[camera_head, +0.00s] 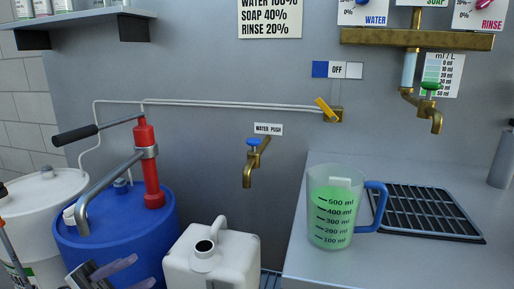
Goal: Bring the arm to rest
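My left gripper (143,270) shows at the bottom left edge, low in front of the blue drum (95,238). Its two grey fingers are spread apart with nothing between them. The rest of that arm is cut off by the frame. A white jerrycan (236,262) with an open neck stands just right of the gripper, apart from it. My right gripper is not in view.
A red hand pump (150,170) with a bent grey spout stands on the blue drum. A measuring jug (332,210) with green liquid stands on the counter (400,265) beside a black drain grid (430,212). Brass taps (250,170) stick out from the wall.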

